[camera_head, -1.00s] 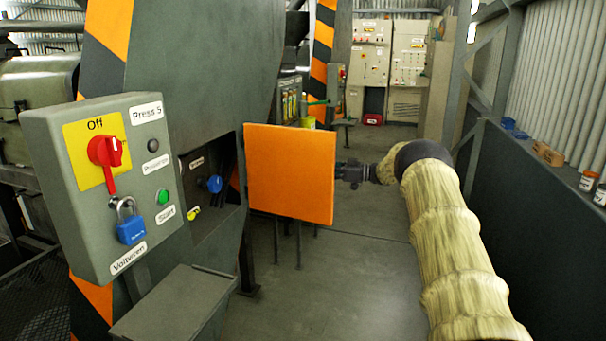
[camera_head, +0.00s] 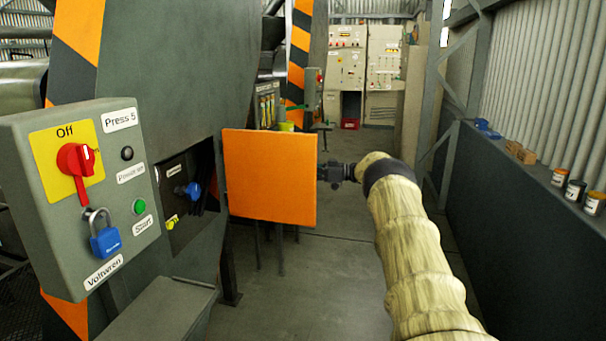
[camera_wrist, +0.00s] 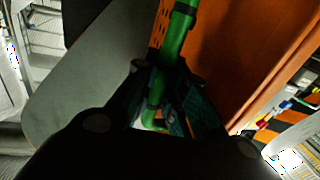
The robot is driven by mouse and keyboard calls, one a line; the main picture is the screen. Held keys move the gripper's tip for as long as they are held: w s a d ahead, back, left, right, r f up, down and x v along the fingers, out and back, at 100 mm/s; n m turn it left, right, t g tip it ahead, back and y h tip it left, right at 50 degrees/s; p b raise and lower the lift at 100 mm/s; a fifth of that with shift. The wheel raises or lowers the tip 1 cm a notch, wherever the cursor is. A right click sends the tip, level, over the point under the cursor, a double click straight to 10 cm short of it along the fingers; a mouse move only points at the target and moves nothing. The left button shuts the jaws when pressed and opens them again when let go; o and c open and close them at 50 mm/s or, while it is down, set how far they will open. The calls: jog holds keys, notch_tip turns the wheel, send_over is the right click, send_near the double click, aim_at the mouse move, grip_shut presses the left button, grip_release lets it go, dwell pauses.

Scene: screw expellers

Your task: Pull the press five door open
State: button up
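The orange press five door (camera_head: 270,178) stands swung out from the dark control recess (camera_head: 188,195), well open, its broad orange face toward the head camera. My gripper (camera_head: 333,172) is at the door's right edge, its fingertips hidden behind the door in the head view. In the wrist view, my gripper's dark fingers (camera_wrist: 170,82) close around a green bar (camera_wrist: 180,32) with dark collars. The bar runs beside the orange door surface (camera_wrist: 235,60). The exact finger contact is dark and partly hidden.
The grey Press 5 switch box (camera_head: 85,195), with a red knob and blue padlock, stands at left. A grey ledge (camera_head: 160,310) juts out below the recess. A dark low wall (camera_head: 510,215) with cans runs along the right. Floor is clear between.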

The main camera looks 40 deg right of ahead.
jog(key=o, duration=0.4)
jog(key=shift+s+d, duration=0.15)
jog(key=shift+s, duration=0.05)
jog(key=shift+o, duration=0.2)
jog(key=shift+w, duration=0.1)
jog(key=shift+f, duration=0.1)
jog(key=d+v, duration=0.1)
jog(key=v, duration=1.2)
jog(key=shift+w, duration=0.4)
jog(key=shift+w+f+g, duration=0.2)
jog(key=shift+f+g, duration=0.1)
jog(key=shift+f, duration=0.3)
